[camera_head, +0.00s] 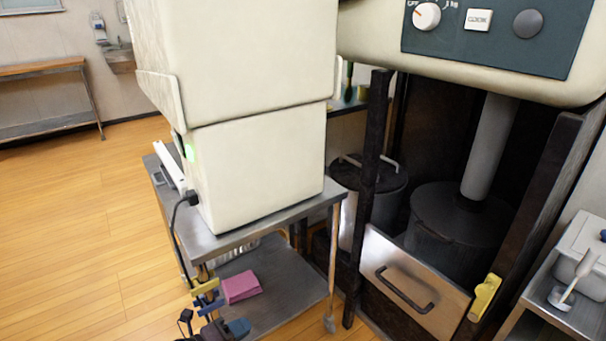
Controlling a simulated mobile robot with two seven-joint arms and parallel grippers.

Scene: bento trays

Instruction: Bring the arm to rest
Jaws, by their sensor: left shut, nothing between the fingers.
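My left gripper (207,293) shows at the bottom of the view, left of centre, with yellow fingers on a dark wrist. It is shut with nothing in it. My right gripper is not in view. No bento tray shows.
A large cream machine (258,165) stands on the cart, with a cable at its left. A dark cabinet with a metal panel (415,283) and a yellow piece (485,297) stands right. A side table (562,318) is far right. Open wood floor (75,215) lies left.

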